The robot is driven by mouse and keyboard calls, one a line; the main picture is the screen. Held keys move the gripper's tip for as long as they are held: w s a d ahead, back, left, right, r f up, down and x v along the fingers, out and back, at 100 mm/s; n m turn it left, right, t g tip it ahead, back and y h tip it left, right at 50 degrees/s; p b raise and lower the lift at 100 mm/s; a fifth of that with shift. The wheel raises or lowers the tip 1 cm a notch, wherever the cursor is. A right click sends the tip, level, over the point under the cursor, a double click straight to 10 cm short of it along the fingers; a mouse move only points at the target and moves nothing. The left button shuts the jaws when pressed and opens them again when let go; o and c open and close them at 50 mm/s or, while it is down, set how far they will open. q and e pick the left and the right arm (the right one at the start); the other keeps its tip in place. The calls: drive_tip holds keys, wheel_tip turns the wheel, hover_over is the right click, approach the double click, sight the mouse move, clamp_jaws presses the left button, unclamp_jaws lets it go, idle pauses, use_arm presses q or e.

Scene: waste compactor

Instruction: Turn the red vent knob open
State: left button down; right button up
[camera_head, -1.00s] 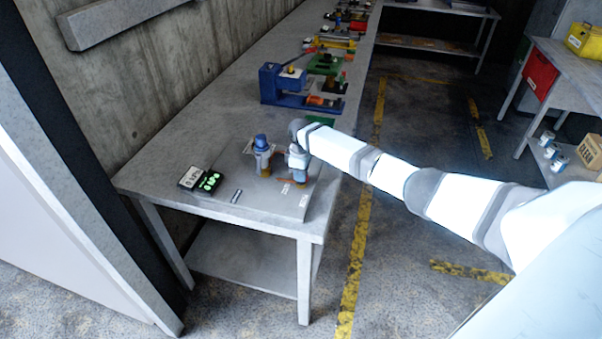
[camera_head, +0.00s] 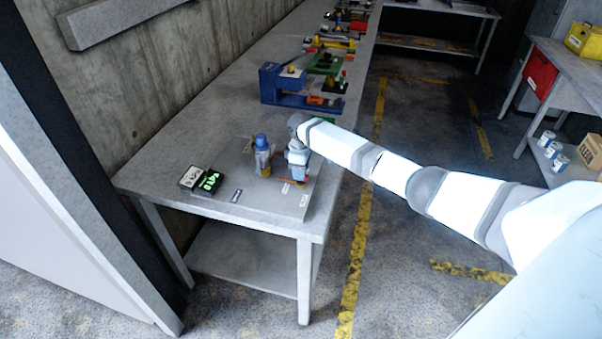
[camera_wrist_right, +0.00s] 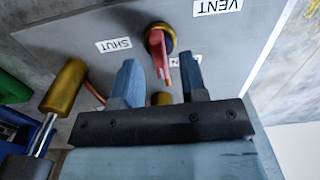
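The red vent knob (camera_wrist_right: 160,53) has a brass base and sits on a grey panel (camera_wrist_right: 221,36) in the right wrist view. Its lever runs down toward my right gripper (camera_wrist_right: 160,74). The gripper is open, with one blue finger on each side of the lever's lower end; I cannot tell whether either touches it. The SHUT label (camera_wrist_right: 113,45) lies left of the knob and the VENT label (camera_wrist_right: 217,6) above right. Another label below is partly hidden by the right finger. In the head view my right gripper (camera_head: 298,165) is over the panel's right part. My left gripper is not in view.
A brass cylinder (camera_wrist_right: 64,87) stands left of the gripper in the wrist view. A blue-capped fitting (camera_head: 262,152) and a green-lit display (camera_head: 208,182) stand on the bench (camera_head: 165,170). A blue machine (camera_head: 285,85) is farther back.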

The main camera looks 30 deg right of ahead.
wheel_tip(320, 180, up, 12)
drive_tip(key=b, duration=0.1)
idle(0.6)
drive_tip(key=s+a+f+t, duration=0.1)
drive_tip(key=s+a+f, duration=0.5)
drive_tip(key=s+a, duration=0.25)
drive_tip(key=s+a+f, duration=0.7)
drive_tip(key=s+a, duration=0.1)
drive_tip(key=s, duration=0.2)
drive_tip(key=s+r+m+t, duration=0.1)
drive_tip(key=s+r+m, duration=0.2)
drive_tip(key=s, duration=1)
drive_tip(key=s+r+m+t, duration=0.2)
drive_tip(key=s+r+m, duration=0.1)
drive_tip(key=s, duration=1)
drive_tip(key=w+a+f+t+y, duration=0.1)
drive_tip(key=w+a+f+t, duration=0.2)
drive_tip(key=f, duration=0.3)
drive_tip(key=w+a+f+t+y+p, duration=0.1)
drive_tip(key=w+a+f+t+y, duration=0.1)
drive_tip(key=w+a+f+t, duration=0.1)
drive_tip(key=shift+w+a+f+n+t, duration=0.15)
drive_tip(key=shift+a+f+n+t, duration=0.3)
drive_tip(key=shift+f, duration=0.9)
